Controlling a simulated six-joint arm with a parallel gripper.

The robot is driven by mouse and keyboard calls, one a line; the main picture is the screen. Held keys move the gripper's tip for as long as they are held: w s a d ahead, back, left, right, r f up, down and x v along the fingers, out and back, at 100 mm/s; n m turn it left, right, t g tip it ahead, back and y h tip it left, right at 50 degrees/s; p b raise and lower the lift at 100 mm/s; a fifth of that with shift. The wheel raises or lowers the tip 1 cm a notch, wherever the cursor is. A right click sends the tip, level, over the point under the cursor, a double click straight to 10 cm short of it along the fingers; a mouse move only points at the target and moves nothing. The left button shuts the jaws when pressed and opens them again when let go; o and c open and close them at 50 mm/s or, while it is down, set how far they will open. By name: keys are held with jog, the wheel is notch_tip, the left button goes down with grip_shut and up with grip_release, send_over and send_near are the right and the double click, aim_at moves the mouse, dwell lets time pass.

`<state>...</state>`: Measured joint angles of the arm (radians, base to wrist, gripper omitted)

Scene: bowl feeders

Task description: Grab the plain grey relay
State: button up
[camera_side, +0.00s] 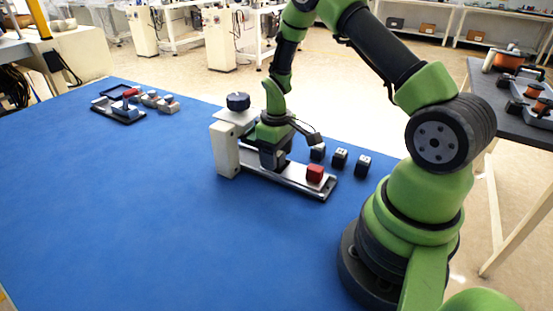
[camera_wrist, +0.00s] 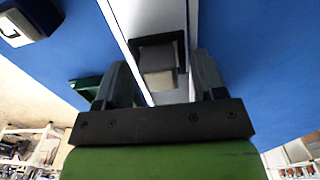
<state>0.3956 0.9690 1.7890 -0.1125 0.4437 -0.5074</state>
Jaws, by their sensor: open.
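My gripper (camera_side: 272,160) is low over the metal rail (camera_side: 300,182) beside the white upright block, fingers pointing down. In the wrist view my gripper (camera_wrist: 163,75) is open, with one finger on each side of a plain grey block (camera_wrist: 158,60). The block sits in a dark square pocket on the rail; a gap shows on its left, and I cannot tell whether the right finger touches it. The gripper hides this block in the side view. A red block (camera_side: 315,173) sits on the rail's near right end.
Several dark blocks with pale marks (camera_side: 339,157) stand in a row behind the rail. The white upright (camera_side: 226,150) with a dark knob (camera_side: 238,101) is close left of my gripper. Another tray (camera_side: 118,110) and grey pieces (camera_side: 168,103) lie far left. The blue front surface is clear.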

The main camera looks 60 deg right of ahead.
jog(key=shift+c, duration=0.5)
jog(key=c, duration=0.9)
jog(key=shift+r, duration=0.15)
